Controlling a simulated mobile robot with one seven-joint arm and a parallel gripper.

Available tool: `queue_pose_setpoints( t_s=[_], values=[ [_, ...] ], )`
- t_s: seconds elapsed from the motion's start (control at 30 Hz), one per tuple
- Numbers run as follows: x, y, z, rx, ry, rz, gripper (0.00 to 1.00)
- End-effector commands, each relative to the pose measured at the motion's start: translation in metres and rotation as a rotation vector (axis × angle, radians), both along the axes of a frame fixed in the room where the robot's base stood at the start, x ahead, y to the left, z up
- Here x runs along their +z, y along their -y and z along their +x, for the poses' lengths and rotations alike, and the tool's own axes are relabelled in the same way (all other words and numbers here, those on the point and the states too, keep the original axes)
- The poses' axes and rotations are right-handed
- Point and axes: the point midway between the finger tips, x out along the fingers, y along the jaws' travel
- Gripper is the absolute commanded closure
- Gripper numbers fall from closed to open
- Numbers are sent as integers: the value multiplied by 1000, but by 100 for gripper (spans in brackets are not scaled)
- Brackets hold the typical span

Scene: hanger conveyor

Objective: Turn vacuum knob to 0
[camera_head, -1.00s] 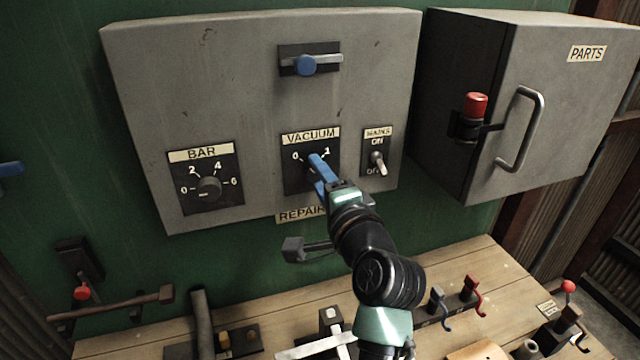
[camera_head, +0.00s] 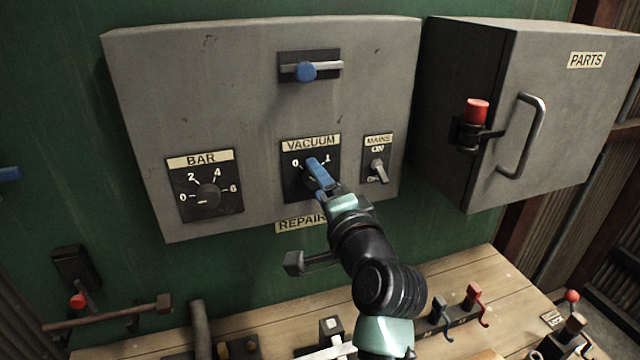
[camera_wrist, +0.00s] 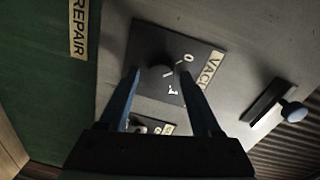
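The dark round vacuum knob (camera_wrist: 160,77) sits on a black plate (camera_wrist: 148,48) marked 0 and 1. In the head view this VACUUM plate (camera_head: 291,185) is on the grey panel, partly hidden by my gripper (camera_head: 311,170). In the wrist view my gripper (camera_wrist: 159,72) is open. Its two blue fingers are spread, with the knob appearing between their tips and a gap on each side. I cannot tell how deep the fingertips reach around it. A small pale mark shows by the knob, but its exact setting is unclear.
The BAR knob (camera_head: 208,194) is to the left and the MAINS toggle (camera_head: 378,173) close to the right. A blue-knobbed slider (camera_head: 306,71) is above. The PARTS cabinet (camera_head: 560,110) stands out at right. The wooden bench (camera_head: 490,275) below carries levers.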

Motion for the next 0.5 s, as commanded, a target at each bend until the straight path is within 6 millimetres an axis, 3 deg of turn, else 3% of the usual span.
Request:
queue_pose_setpoints(
  t_s=[0.33, 0.5],
  values=[
    [1, 0, -1, 0, 2, 3, 26],
    [0, 5, -13, -1, 3, 2, 26]
  ],
)
